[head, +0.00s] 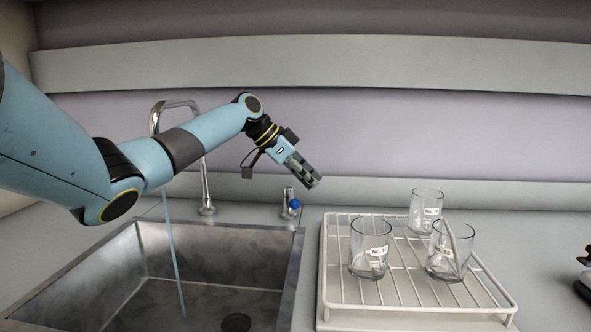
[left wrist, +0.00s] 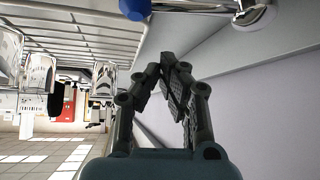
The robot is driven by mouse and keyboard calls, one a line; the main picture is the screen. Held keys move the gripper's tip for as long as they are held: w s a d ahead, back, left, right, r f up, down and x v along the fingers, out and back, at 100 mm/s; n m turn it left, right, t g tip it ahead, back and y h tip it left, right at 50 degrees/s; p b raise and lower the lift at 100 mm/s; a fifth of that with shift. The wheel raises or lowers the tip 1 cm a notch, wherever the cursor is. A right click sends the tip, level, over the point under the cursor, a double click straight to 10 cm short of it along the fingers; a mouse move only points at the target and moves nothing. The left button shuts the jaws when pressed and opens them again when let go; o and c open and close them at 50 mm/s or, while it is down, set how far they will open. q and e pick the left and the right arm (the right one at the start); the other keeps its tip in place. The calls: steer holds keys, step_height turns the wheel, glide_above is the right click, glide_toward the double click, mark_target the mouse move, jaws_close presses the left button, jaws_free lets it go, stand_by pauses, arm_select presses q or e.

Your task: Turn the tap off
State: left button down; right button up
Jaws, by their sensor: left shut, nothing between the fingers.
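A chrome gooseneck tap (head: 206,192) stands behind the sink, and a thin stream of water (head: 173,245) falls from its spout into the basin. To its right is a small chrome valve with a blue knob (head: 294,204). The blue knob also shows at the top edge of the left wrist view (left wrist: 134,7), beside a chrome part (left wrist: 254,14). My left gripper (head: 314,181) is shut and empty, above and slightly right of the knob, apparently apart from it. Its closed fingers (left wrist: 173,66) show in the left wrist view. My right gripper is not in view.
The metal sink (head: 292,262) lies in the counter below my left arm. A white wire rack (head: 325,265) with three glass beakers (head: 369,248) stands right of the sink. A dark object (head: 584,283), only partly visible, is at the right edge. A wall closes off the back.

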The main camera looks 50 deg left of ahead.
mark_target(291, 196)
arm_select(q)
steer(key=s+f, duration=0.1)
steer(key=s+a+f, duration=0.1)
steer(key=shift+a+f, duration=0.1)
steer(key=shift+f, duration=0.2)
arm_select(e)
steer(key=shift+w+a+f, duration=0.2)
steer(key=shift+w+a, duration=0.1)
